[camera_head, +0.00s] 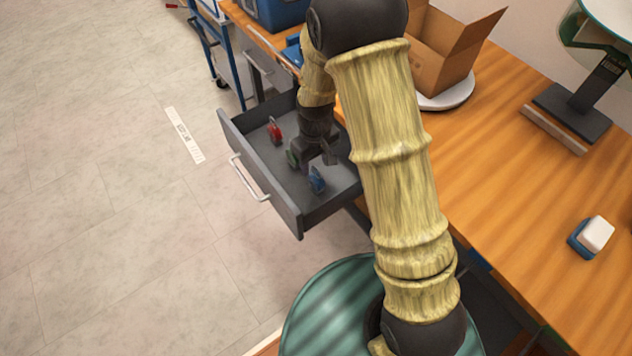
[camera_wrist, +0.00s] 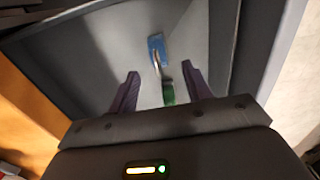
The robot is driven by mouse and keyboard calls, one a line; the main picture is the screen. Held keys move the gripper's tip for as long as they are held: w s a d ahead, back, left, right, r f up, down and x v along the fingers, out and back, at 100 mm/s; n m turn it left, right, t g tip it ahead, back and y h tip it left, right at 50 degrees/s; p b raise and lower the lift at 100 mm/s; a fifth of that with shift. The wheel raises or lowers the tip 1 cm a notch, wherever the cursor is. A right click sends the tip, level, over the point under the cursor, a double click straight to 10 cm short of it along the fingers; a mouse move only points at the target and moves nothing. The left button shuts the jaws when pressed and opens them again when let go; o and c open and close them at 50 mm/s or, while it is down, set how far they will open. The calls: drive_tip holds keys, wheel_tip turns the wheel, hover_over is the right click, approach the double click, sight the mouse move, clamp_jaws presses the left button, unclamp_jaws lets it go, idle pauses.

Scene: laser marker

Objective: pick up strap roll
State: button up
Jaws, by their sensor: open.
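An open grey drawer (camera_head: 245,140) holds a red item (camera_head: 275,131), a green item (camera_head: 292,159) and a blue item (camera_head: 317,180). I cannot tell for sure which of them is the strap roll. My gripper (camera_head: 315,158) reaches down into the drawer, close to the green and blue items. In the wrist view my gripper (camera_wrist: 161,76) is open, with nothing clamped. The green item (camera_wrist: 167,95) shows between its two fingers, partly hidden by the gripper body. The blue item (camera_wrist: 157,46) lies past the fingertips.
The drawer walls enclose the gripper closely. A wooden worktop (camera_head: 510,190) lies to the right, with an open cardboard box (camera_head: 440,50), a black stand (camera_head: 585,108) and a blue-and-white block (camera_head: 590,236). A blue cart frame (camera_head: 217,60) stands behind.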

sight(317, 176)
drive_tip(key=shift+f, duration=1.35)
drive_tip(key=shift+d+f, duration=0.15)
drive_tip(key=shift+f, duration=2.5)
clamp_jaws()
drive_tip(key=shift+w+r, duration=0.1)
drive_tip(key=shift+r, duration=0.05)
wheel_tip(317, 176, up, 10)
drive_tip(key=shift+f, duration=0.1)
